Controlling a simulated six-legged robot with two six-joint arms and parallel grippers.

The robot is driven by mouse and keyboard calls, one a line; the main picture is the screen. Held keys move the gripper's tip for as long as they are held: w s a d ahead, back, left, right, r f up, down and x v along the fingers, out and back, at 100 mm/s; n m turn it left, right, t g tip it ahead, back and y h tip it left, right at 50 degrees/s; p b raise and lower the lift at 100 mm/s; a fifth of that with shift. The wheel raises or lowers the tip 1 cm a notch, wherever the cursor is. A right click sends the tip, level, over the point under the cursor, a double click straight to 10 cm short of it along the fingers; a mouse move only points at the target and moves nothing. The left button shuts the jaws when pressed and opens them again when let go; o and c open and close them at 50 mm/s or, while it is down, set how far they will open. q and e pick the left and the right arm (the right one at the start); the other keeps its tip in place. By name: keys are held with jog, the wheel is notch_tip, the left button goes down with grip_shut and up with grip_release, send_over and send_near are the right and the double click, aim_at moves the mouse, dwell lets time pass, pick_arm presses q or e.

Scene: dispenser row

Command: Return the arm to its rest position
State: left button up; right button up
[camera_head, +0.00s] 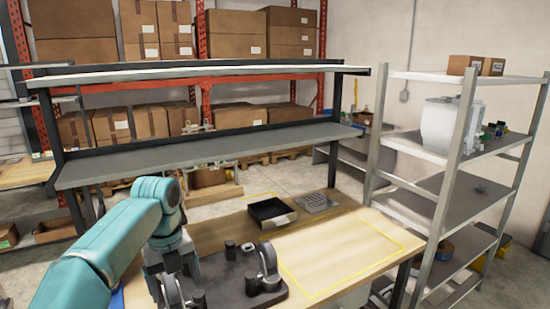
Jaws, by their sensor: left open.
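My left arm comes in from the lower left in teal, bends at an elbow above the workbench, and runs down to a dark wrist. My left gripper (182,289) is at the lower end of that wrist, low in the view, with its jaws open. It is close beside a dark plate (238,282) that carries short dark posts and wheel-like parts; I cannot tell whether they touch. I see nothing held in the jaws. My right gripper is not in view.
The wooden workbench (335,252) has a yellow-outlined area that is clear. A black open tray (271,213) and a grey slotted plate (316,202) lie behind it. A grey shelf (215,154) spans above the bench. A metal rack (442,192) stands at the right.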

pick_arm(q)
notch_tip(320, 180, down, 12)
jog(key=w+d+f+n, duration=0.1)
jog(key=w+d+n, duration=0.1)
jog(key=n, duration=0.3)
jog(key=s+d+f+n+h+b, duration=0.15)
jog(key=s+f+n, duration=0.3)
jog(key=f, duration=0.45)
jog(key=s+d+f+n+h+b, duration=0.1)
jog(key=s+d+f+n, duration=0.3)
jog(key=f, duration=0.6)
jog(key=s+f+n, duration=0.5)
jog(key=s+n, duration=0.4)
jog(key=s, duration=0.1)
jog(key=s+d+f+n+h+b, duration=0.1)
jog(key=s+f+n, duration=0.4)
jog(key=s+n, duration=0.4)
jog(key=shift+s+d, duration=0.15)
jog(key=shift+s, duration=1)
jog(key=shift+w+f, duration=0.15)
